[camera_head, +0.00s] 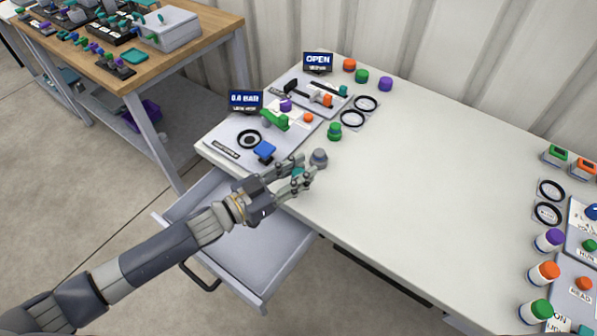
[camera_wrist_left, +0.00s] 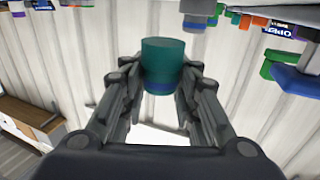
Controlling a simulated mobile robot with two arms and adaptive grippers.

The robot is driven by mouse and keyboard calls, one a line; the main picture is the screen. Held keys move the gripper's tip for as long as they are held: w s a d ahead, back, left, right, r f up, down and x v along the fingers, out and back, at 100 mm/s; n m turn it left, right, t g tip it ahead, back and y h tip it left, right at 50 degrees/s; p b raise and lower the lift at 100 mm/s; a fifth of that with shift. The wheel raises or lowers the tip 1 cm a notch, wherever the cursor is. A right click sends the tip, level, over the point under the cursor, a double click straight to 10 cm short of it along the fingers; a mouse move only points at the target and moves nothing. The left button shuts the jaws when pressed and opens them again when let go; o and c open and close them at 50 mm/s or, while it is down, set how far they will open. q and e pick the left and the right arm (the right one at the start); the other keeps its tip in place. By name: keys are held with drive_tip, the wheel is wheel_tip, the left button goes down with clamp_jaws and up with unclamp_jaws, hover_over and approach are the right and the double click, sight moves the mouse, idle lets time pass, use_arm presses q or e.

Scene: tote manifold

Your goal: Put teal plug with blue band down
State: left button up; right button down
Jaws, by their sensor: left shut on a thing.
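The teal plug with blue band (camera_wrist_left: 163,62) is held between the fingers of my left gripper. In the wrist view its teal body stands out past the fingertips and the blue band sits down between them. In the head view my left gripper (camera_head: 299,177) is over the near-left edge of the white table (camera_head: 400,190), and only a small bit of the teal plug (camera_head: 298,172) shows between the fingers. I cannot tell its height above the table. My right gripper is not in view.
A grey plug (camera_head: 319,157) stands just past my left fingertips, and a green plug (camera_head: 334,131) is farther back. An open drawer (camera_head: 245,250) is below the arm. The table's middle is clear.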

sight(299, 171)
use_arm(q)
drive_tip(key=shift+w, duration=0.25)
drive_tip(key=shift+w+f, duration=0.4)
drive_tip(key=shift+f, duration=0.2)
drive_tip(key=shift+w+f, duration=0.35)
drive_tip(key=shift+f, duration=0.2)
drive_tip(key=shift+s+f+p, duration=0.1)
drive_tip(key=shift+f+p, duration=0.25)
drive_tip(key=shift+f, duration=0.15)
drive_tip(key=shift+a, duration=0.1)
drive_tip(key=shift+f, duration=0.3)
drive_tip(key=o, duration=1.1)
drive_tip(key=shift+r, duration=0.1)
